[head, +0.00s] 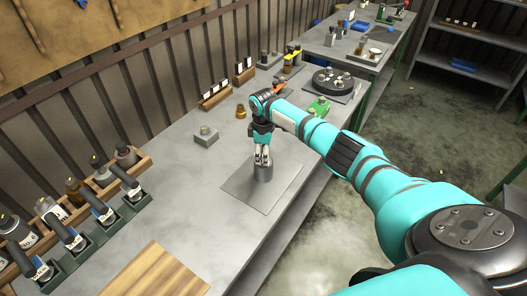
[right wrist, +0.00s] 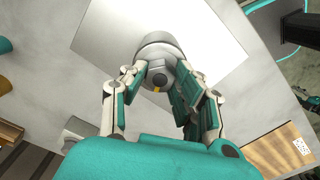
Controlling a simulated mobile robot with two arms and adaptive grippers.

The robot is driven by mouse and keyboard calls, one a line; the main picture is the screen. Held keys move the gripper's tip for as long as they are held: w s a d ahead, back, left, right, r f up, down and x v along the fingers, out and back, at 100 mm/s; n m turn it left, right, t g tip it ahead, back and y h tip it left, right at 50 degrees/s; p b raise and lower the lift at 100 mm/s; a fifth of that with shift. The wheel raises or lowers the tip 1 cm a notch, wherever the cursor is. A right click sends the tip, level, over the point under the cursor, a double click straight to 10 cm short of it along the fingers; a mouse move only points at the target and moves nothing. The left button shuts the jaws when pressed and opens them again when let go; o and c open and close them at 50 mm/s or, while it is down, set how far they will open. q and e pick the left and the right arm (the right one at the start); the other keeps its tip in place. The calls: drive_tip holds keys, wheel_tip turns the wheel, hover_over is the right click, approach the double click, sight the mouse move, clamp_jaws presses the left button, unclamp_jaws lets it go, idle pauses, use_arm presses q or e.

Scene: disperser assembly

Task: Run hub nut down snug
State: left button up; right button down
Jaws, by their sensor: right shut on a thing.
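That part has a dark round centre and a small yellow mark. My right gripper (head: 262,160) points down over the cylinder. Its fingers (right wrist: 160,82) are shut on the nut-like part, one on each side. The fingers hide some of it, and I cannot tell how tightly it is seated.
A small grey block (head: 206,138) and an amber piece (head: 241,112) are on the bench behind. A black round disc (head: 333,80) and a green item (head: 319,105) are farther right. Racked bottles (head: 75,189) line the left; a wooden board (head: 158,272) lies in front.

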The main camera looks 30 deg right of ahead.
drive_tip(key=shift+m+p, duration=0.4)
drive_tip(key=shift+m, duration=0.6)
drive_tip(key=c, duration=1)
unclamp_jaws()
drive_tip(key=shift+r, duration=0.15)
wheel_tip(320, 180, up, 12)
